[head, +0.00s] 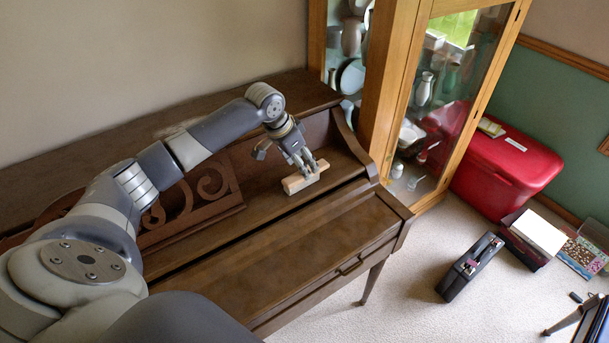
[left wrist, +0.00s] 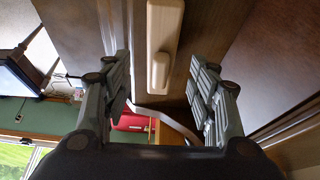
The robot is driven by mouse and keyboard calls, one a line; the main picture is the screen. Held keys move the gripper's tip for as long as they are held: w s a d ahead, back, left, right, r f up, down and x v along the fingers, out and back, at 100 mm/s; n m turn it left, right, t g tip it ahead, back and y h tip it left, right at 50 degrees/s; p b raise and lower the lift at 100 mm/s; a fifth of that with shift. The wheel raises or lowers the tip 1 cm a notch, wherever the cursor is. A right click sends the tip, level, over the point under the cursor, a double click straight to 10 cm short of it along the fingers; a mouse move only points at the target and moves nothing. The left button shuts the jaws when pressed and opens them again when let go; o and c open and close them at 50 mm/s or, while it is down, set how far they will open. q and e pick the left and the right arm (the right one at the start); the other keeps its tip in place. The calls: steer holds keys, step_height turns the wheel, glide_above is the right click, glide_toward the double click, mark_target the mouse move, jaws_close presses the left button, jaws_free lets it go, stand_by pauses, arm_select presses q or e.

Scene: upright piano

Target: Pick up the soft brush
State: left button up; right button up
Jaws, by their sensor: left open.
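The soft brush (head: 296,183) is a pale, cream-coloured bar with a rounded raised grip. It lies on the brown shelf of the upright piano, near its right end. My left gripper (head: 307,168) is right over the brush in the head view, fingers pointing down and partly covering it. In the left wrist view the brush (left wrist: 164,30) shows in the gap between the two spread fingers of this gripper (left wrist: 161,75), with space on both sides. I cannot tell whether a fingertip touches it. The right gripper is in neither view.
The piano's scrolled music stand (head: 190,208) stands left of the brush. The piano's curved side panel (head: 352,140) rises close to its right. A glass-fronted wooden cabinet (head: 375,90) stands beyond. A red chest (head: 500,165) and a black case (head: 470,267) are on the carpet.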

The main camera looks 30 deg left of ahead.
arm_select(q)
steer(key=shift+p+x, duration=0.3)
steer(key=shift+x, duration=1.7)
steer(key=shift+s+a, duration=0.1)
steer(key=c, duration=1.2)
steer(key=shift+o, duration=0.2)
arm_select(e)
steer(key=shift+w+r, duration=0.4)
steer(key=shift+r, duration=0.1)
arm_select(q)
steer(key=shift+r, duration=0.1)
steer(key=shift+r, duration=0.4)
step_height(320, 180, up, 2)
steer(key=shift+r+b, duration=0.15)
steer(key=shift+b, duration=0.45)
steer(key=s+a+r+b, duration=0.1)
steer(key=s+r+b, duration=0.1)
steer(key=s, duration=1.4)
steer(key=shift+a+b, duration=0.2)
steer(key=shift+b, duration=0.45)
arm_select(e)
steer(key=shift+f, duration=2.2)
